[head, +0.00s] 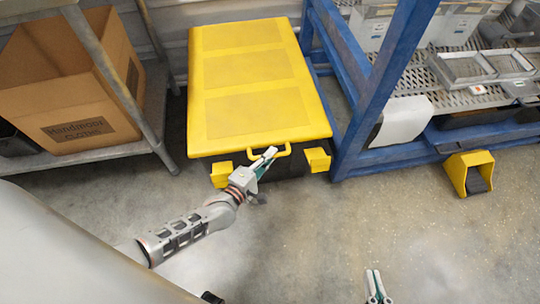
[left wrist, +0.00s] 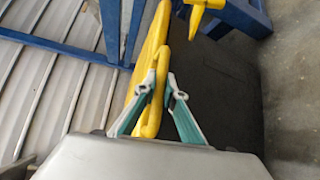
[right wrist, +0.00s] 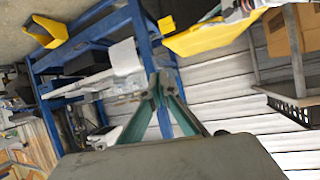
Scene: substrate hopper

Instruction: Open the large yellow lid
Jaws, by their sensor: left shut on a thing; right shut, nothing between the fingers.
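The large yellow lid (head: 255,85) lies flat and closed-looking on a dark hopper (head: 296,164), with a yellow loop handle (head: 283,152) at its near edge. My left gripper (head: 268,158) is at the handle and is shut on it. In the left wrist view, the yellow handle (left wrist: 150,110) runs between the fingers (left wrist: 163,92). My right gripper (head: 376,285) is low at the bottom of the head view, away from the lid. In the right wrist view its fingertips (right wrist: 162,85) are together with nothing between them.
A blue frame rack (head: 370,100) stands close to the lid's right side. A grey shelf with a cardboard box (head: 70,85) stands at the left. Yellow blocks (head: 318,159) flank the handle. A yellow pedal guard (head: 470,172) sits on the floor at right. The floor in front is clear.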

